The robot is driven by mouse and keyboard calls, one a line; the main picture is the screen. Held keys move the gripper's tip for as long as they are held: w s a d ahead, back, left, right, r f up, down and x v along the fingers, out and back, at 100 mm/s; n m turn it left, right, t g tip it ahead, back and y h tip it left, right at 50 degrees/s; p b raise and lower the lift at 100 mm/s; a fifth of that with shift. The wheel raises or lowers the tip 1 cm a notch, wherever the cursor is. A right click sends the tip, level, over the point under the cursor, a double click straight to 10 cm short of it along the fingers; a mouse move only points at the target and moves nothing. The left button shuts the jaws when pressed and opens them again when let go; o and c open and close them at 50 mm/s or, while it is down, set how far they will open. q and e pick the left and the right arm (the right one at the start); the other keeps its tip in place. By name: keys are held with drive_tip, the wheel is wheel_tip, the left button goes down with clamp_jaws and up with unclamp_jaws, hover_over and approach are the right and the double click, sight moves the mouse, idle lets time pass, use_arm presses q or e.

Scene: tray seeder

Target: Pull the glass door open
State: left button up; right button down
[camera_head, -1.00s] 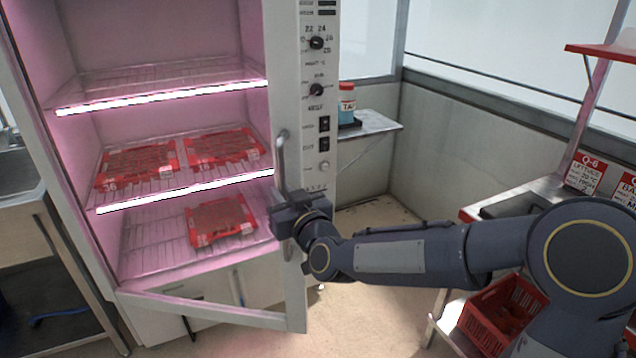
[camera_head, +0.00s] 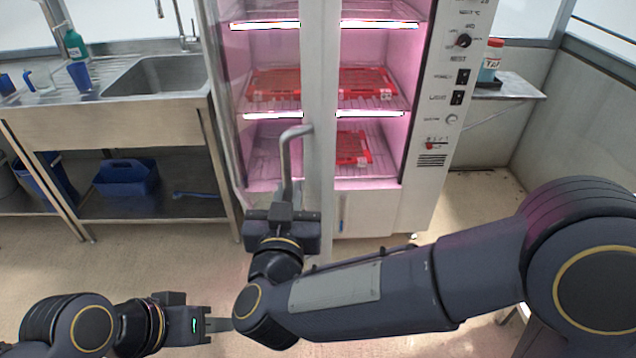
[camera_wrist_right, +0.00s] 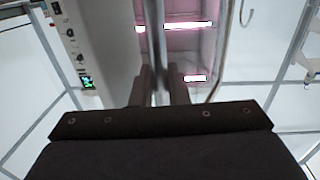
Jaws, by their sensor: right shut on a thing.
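The glass door (camera_head: 318,110) of the lit cabinet (camera_head: 420,150) stands partly open, swung out towards me. Its free edge stands in front of the opening, with shelves showing both through the glass and to the right of the edge. The grey bar handle (camera_head: 284,160) is on this edge. My right gripper (camera_head: 284,208) is shut on the lower part of the handle; its fingers (camera_wrist_right: 160,85) flank a bar in the right wrist view. My left gripper (camera_head: 215,325) is low at the left, away from the door; its finger gap is unclear.
Red trays (camera_head: 367,82) lie on the cabinet shelves. A steel sink bench (camera_head: 120,118) with a blue bin (camera_head: 127,178) below stands at the left. Floor (camera_head: 160,255) between bench and cabinet is clear. A side shelf (camera_head: 510,88) holds a bottle (camera_head: 491,60).

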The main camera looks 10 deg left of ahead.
drive_tip(key=shift+s+a+r, duration=0.15)
drive_tip(key=shift+s+a, duration=0.05)
drive_tip(key=shift+a, duration=0.25)
drive_tip(key=shift+r, duration=0.1)
drive_tip(key=c, duration=1.5)
unclamp_jaws()
drive_tip(key=shift+w+a, duration=0.1)
drive_tip(key=shift+w, duration=0.05)
drive_tip(key=s, duration=0.8)
drive_tip(key=shift+d, duration=0.45)
drive_tip(key=shift+c, duration=0.4)
